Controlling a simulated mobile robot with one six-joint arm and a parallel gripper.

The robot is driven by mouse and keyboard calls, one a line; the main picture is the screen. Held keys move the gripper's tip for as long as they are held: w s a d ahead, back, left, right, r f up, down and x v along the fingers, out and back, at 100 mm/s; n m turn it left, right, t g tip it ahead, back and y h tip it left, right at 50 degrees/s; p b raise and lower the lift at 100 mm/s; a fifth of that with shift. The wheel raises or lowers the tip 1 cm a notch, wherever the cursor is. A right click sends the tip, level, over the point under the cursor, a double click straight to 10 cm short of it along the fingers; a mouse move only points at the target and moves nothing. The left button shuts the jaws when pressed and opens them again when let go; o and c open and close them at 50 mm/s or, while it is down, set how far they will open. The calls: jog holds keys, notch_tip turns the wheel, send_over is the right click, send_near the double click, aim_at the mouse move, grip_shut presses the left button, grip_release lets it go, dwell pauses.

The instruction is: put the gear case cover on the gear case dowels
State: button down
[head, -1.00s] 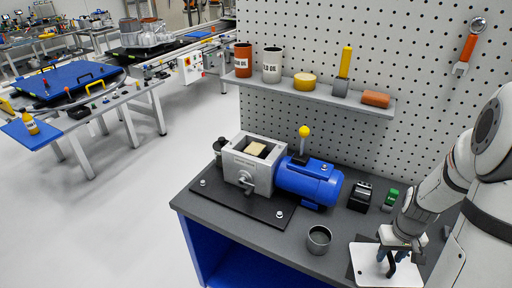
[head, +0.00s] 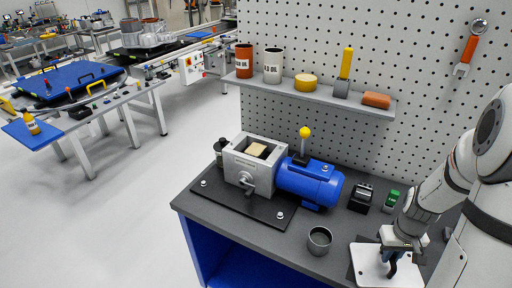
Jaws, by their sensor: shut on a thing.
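The gear case (head: 251,166) is a grey box with an open top at the left of the bench, with a pale block showing inside. Its dowels are too small to make out. The gear case cover (head: 371,264) is a flat white plate lying on a dark mat at the bench's front right. The fingers partly hide the handle. No gap between cover and mat can be made out.
A blue motor (head: 310,183) adjoins the gear case, with a yellow-knobbed lever (head: 304,134) standing behind. A grey cup (head: 319,240) stands between motor and cover. Black (head: 360,197) and green (head: 391,201) items sit behind the cover. A loaded shelf (head: 320,97) hangs above.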

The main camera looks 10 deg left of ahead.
jog(key=shift+r, duration=0.55)
jog(key=shift+r+p, duration=1.95)
jog(key=shift+r, duration=0.5)
jog(key=shift+f, duration=0.1)
